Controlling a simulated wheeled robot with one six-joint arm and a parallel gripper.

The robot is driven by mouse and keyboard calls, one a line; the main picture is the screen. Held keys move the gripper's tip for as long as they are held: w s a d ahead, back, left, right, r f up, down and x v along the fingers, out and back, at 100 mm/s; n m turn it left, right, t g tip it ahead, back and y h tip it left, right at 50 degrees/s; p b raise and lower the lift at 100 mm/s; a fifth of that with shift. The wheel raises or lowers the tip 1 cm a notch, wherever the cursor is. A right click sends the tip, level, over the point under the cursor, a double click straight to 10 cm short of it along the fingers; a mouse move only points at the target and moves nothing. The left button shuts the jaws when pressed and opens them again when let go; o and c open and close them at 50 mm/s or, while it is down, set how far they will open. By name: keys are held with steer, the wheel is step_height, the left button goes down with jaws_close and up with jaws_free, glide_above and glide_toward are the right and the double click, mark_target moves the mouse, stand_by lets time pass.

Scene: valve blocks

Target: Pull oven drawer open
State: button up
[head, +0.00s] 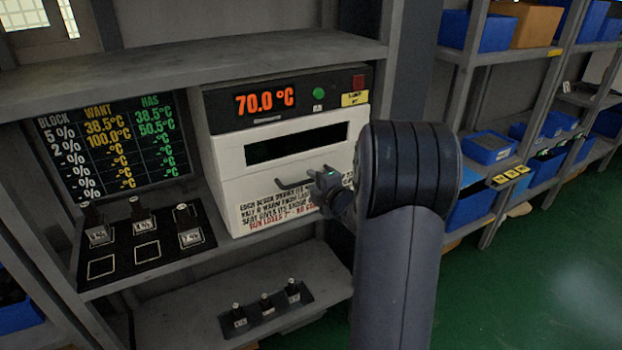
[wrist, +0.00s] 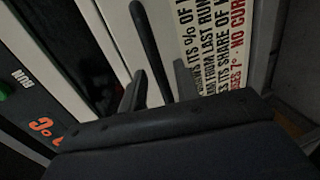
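The oven (head: 222,115) stands on the shelf in the head view, with a red 70.0 °C readout. Its white drawer front (head: 258,190) looks shut, and a dark bar handle (head: 293,183) crosses it. My gripper (head: 322,180) is at the handle's right end, in front of the drawer. In the wrist view the handle (wrist: 152,45) runs down between a dark finger (wrist: 131,93) on its left and a darker shape on its right that looks like the other finger. A gap shows between left finger and handle, so the gripper looks open. My wrist hides the handle's lower end.
Left of the oven are a display board (head: 115,145) and a black tray (head: 145,245) holding several valve blocks. Another rack (head: 265,312) with blocks sits on the lower shelf. Storage shelves with blue bins (head: 488,148) stand at the right. Green floor (head: 520,270) lies open at lower right.

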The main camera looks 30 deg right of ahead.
steer(key=shift+x, duration=1)
steer(key=shift+c, duration=0.5)
jaws_close()
